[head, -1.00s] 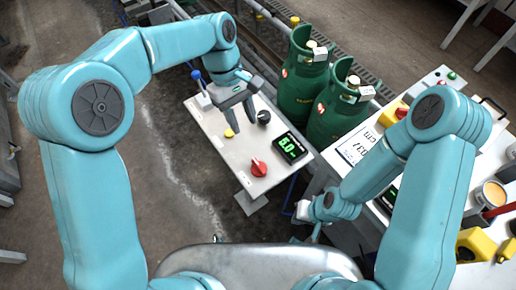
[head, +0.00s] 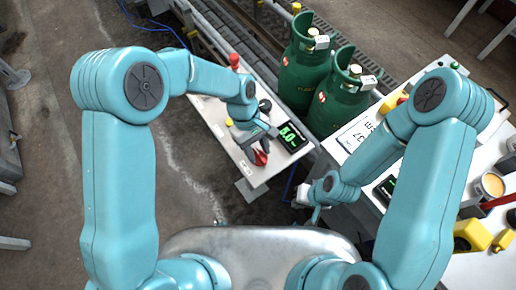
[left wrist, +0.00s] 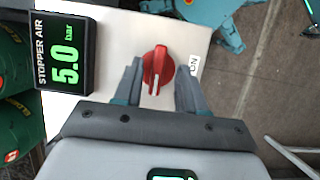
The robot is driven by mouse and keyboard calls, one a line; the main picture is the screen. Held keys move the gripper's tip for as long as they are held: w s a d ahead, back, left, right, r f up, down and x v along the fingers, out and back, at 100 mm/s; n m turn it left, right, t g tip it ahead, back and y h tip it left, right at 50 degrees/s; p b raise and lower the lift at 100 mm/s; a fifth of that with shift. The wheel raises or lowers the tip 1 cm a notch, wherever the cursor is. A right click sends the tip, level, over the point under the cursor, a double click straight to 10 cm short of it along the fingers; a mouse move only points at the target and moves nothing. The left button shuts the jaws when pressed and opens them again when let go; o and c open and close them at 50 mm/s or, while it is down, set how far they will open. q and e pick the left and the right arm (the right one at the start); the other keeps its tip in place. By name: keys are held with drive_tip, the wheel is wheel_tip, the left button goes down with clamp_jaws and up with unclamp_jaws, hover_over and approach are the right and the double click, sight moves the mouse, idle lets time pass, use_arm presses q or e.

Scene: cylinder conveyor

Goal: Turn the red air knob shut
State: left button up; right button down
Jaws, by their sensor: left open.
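The red air knob (head: 260,157) sits on the white panel (head: 222,132) in the head view, partly hidden by my left gripper (head: 256,146). In the left wrist view the red knob (left wrist: 156,68) lies between the fingertips of my open left gripper (left wrist: 157,84). Small gaps show on both sides of it. Its white mark points toward the gripper's palm, and the ON label (left wrist: 194,65) is to its right. A display (left wrist: 63,53) reads STOPPER AIR 5.0 bar. My right gripper (head: 312,207) is low beside the right table, its jaws unclear.
Two green gas cylinders (head: 304,70) stand behind the panel by the conveyor. The display (head: 291,137) is close to the right of the knob. A black knob (head: 265,106) and a yellow button (head: 229,122) are farther back. A red-topped control (head: 234,61) stands at the far end.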

use_arm(q)
drive_tip(key=shift+d+f, duration=0.15)
drive_tip(key=shift+f, duration=0.3)
drive_tip(key=shift+c, duration=1.3)
clamp_jaws()
